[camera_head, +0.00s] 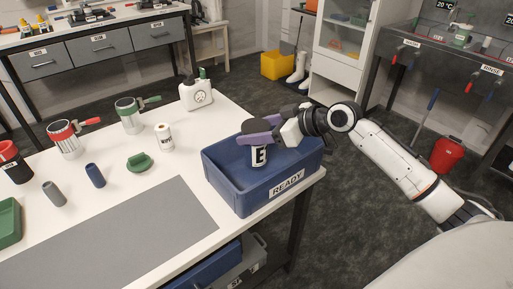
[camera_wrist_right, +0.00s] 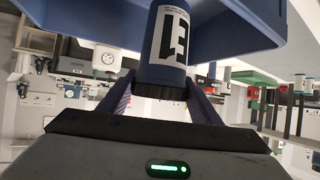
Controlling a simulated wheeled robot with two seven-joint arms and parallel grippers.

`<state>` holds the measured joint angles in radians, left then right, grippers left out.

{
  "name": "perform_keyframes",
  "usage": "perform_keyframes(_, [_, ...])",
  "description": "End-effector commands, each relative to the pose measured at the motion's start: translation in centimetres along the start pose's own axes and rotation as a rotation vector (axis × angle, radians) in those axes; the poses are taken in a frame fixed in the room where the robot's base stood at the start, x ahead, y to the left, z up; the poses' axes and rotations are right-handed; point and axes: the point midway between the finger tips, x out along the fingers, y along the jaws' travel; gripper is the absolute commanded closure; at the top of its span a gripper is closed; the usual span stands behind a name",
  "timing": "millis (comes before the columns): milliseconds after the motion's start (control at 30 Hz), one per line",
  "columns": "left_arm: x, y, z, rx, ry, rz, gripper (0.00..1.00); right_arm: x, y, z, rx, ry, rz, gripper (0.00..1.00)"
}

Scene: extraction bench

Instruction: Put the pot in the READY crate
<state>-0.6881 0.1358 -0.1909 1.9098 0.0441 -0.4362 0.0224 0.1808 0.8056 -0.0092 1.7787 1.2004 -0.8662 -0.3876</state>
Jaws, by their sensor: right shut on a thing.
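The pot (camera_head: 259,156), with a white label bearing a black E and a dark top, is upright within the outline of the blue READY crate (camera_head: 229,189). My right gripper (camera_head: 258,138) is shut on the pot near its top, with purple fingers on both sides. In the right wrist view the pot (camera_wrist_right: 157,62) is between the fingers (camera_wrist_right: 165,98), and the blue crate (camera_wrist_right: 235,32) shows behind it. I cannot tell whether the pot's base touches the crate floor. My left gripper is not in view.
The crate stands at the right end of the white table. Left of it are a white jar (camera_head: 164,138), a green-banded can (camera_head: 130,117), a red-banded can (camera_head: 66,140), a green piece (camera_head: 140,162) and a white canister (camera_head: 196,96). A grey mat (camera_head: 120,240) lies bare in front.

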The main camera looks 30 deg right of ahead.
Motion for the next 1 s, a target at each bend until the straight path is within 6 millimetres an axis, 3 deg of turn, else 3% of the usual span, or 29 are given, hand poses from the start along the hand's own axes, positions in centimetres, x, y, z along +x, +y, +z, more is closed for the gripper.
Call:
perform_keyframes(300, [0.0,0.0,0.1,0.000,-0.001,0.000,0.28,2.2,-0.1,4.0,0.003,0.001,-0.001,0.81])
perform_keyframes(700, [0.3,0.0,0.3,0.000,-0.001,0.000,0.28,2.5,0.0,4.5,0.000,0.001,-0.001,0.81])
perform_keyframes(733, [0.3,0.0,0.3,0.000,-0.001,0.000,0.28,2.5,-0.1,4.6,0.001,-0.002,-0.001,0.41])
perform_keyframes(833, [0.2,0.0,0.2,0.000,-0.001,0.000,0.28,2.4,-0.1,4.5,0.001,-0.002,-0.001,0.24])
perform_keyframes(1000, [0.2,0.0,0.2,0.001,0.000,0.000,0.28,2.4,-0.1,4.5,0.001,-0.002,-0.001,0.23])
